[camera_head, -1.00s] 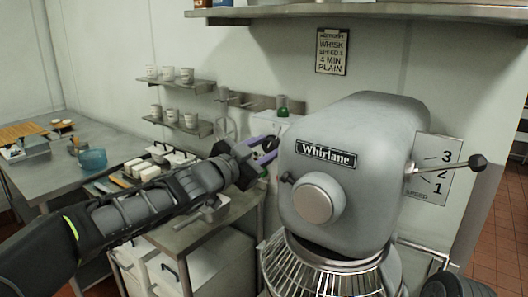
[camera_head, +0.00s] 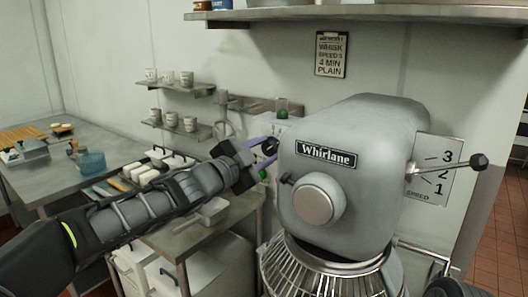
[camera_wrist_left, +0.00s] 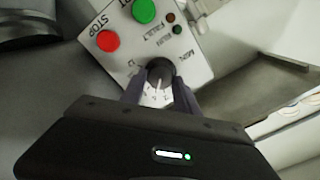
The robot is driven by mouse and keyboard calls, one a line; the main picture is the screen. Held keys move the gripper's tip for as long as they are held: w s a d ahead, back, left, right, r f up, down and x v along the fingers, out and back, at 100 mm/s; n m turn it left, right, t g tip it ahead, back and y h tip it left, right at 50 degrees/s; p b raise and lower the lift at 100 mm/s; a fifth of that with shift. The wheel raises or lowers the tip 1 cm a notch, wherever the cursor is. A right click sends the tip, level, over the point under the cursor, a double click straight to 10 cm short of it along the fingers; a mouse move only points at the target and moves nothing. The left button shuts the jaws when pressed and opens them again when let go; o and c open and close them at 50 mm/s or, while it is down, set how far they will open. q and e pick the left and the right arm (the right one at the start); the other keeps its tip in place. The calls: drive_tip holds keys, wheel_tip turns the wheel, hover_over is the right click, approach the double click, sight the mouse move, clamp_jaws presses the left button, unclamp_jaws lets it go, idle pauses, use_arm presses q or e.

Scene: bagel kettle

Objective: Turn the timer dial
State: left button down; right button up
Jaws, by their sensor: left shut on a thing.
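The timer dial (camera_wrist_left: 160,70) is a dark round knob on a white control panel (camera_wrist_left: 113,61), in the left wrist view. My right gripper does not show clearly in either view.
The panel also carries a green button (camera_wrist_left: 144,11) and a red stop button (camera_wrist_left: 108,41). The mixer head stands close to the right of the gripper, above a wire bowl guard (camera_head: 320,270). A steel table (camera_head: 40,180) with trays is at the left.

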use_arm(q)
drive_tip(key=c, duration=0.9)
unclamp_jaws()
drive_tip(key=shift+s+a, duration=0.1)
drive_tip(key=v, duration=0.7)
drive_tip(key=shift+s+a+b, duration=0.15)
drive_tip(key=shift+s+b, duration=0.05)
drive_tip(key=shift+b, duration=0.15)
